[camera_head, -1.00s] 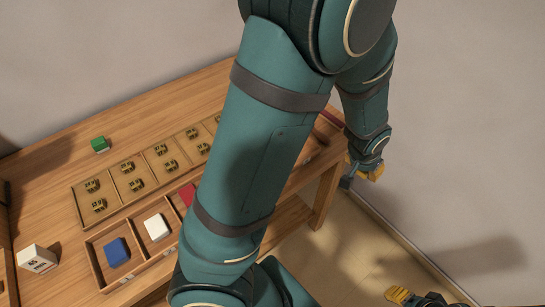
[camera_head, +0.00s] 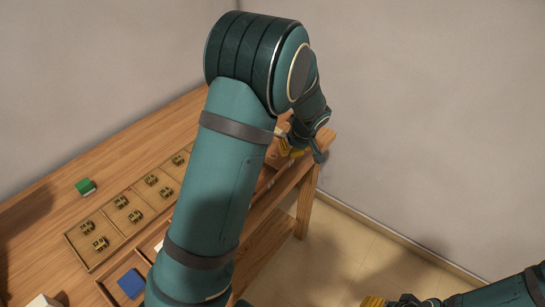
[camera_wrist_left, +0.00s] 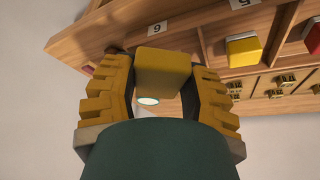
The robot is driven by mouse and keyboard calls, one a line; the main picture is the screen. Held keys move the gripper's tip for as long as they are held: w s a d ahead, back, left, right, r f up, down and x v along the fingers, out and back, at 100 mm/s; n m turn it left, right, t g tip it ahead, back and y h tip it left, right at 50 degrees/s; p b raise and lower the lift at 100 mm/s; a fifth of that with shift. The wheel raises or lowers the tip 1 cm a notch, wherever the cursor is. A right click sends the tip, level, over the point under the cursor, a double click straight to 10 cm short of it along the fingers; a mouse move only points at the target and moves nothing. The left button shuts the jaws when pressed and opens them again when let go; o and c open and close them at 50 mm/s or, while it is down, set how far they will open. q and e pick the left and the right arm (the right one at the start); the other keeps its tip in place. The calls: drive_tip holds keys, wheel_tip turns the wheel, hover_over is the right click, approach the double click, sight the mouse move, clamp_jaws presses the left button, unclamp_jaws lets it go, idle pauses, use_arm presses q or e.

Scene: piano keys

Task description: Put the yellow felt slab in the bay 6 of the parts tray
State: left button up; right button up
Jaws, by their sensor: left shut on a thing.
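My left gripper (camera_head: 292,149) is at the right end of the table in the head view. In the left wrist view, its ribbed yellow fingers (camera_wrist_left: 158,95) are shut on the yellow felt slab (camera_wrist_left: 163,70), one finger on each side. The wooden parts tray (camera_wrist_left: 190,14) runs across the top of that view with upside-down number labels. The slab is in front of the end bay, whose label (camera_wrist_left: 157,28) looks like 6; the slab hides part of it, and I cannot tell the gap. My right gripper (camera_head: 373,301) is at the bottom edge, partly cut off.
A bay beside it holds another yellow piece (camera_wrist_left: 243,50), then one with a red piece (camera_wrist_left: 313,38). A blue block (camera_head: 131,283) sits in a near compartment. My left arm hides much of the table.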

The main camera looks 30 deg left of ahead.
sight(275, 157)
use_arm(q)
drive_tip(key=w+a+r+n+g+y, duration=0.1)
drive_tip(key=w+a+n+g, duration=0.15)
drive_tip(key=a+n, duration=0.55)
drive_tip(key=shift+m, duration=0.6)
drive_tip(key=f, duration=0.3)
drive_tip(key=f+b, duration=0.1)
drive_tip(key=f, duration=0.2)
drive_tip(key=f+b, duration=0.1)
drive_tip(key=f, duration=0.3)
drive_tip(key=shift+w+a, duration=0.15)
drive_tip(key=shift+a, duration=0.15)
drive_tip(key=shift+r, duration=0.1)
drive_tip(key=shift+f, duration=0.2)
drive_tip(key=o, duration=0.5)
drive_tip(key=shift+o, duration=0.2)
drive_tip(key=shift+r, duration=0.1)
